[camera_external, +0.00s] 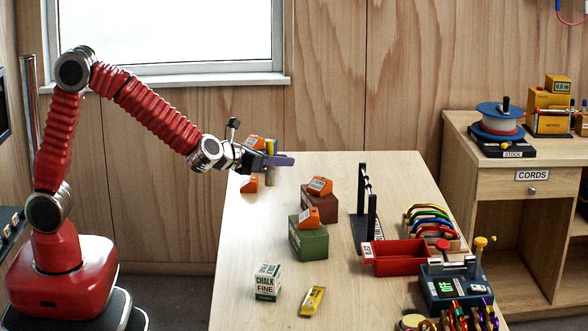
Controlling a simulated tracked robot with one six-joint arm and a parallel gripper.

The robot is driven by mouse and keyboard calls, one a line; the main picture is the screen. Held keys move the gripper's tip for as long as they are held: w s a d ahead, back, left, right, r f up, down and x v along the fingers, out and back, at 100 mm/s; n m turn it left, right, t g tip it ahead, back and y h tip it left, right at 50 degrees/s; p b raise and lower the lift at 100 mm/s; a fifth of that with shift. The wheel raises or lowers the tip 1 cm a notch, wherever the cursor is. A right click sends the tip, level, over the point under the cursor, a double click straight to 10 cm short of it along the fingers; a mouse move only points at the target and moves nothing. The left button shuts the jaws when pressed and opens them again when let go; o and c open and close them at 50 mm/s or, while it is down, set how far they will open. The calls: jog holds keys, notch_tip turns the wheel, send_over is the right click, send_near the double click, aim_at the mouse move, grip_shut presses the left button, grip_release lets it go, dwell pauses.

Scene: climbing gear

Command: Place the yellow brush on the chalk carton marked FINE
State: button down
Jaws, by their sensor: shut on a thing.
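The chalk carton marked FINE (267,283), white and green, stands upright on the near left part of the table, and its top looks bare. My gripper (276,161) is above the far left part of the table, well behind the carton. It is shut on a narrow yellow thing (270,148), which looks like the yellow brush held upright. The dark fingers hide its middle, and its lower end shows below them. A flat yellow piece (312,301) with a label lies on the table right of the carton; its kind is hard to tell.
Orange-topped green (308,243) and brown (322,209) boxes stand behind the carton. An orange block (250,185) sits near the table's left edge. A black rack (367,235), red tray (400,263) and blue device (450,290) fill the right side. The near left tabletop has free room.

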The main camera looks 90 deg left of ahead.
jog(key=d+r+m+t+h, duration=0.1)
jog(key=d+r+m+h, duration=0.1)
jog(key=d, duration=1.2)
jog(key=d+r+m+t+h, duration=0.1)
jog(key=d+r+m+h, duration=0.1)
jog(key=d, duration=1.2)
jog(key=d+r+m+t+h, duration=0.1)
jog(key=d+r+m+h, duration=0.2)
jog(key=d, duration=1.1)
jog(key=shift+w+h, duration=0.15)
jog(key=shift+h, duration=0.65)
jog(key=shift+f, duration=0.15)
notch_tip(320, 180, down, 6)
jog(key=shift+f, duration=0.1)
jog(key=shift+f, duration=1.8)
jog(key=shift+f, duration=0.15)
jog(key=c, duration=1.7)
grip_release()
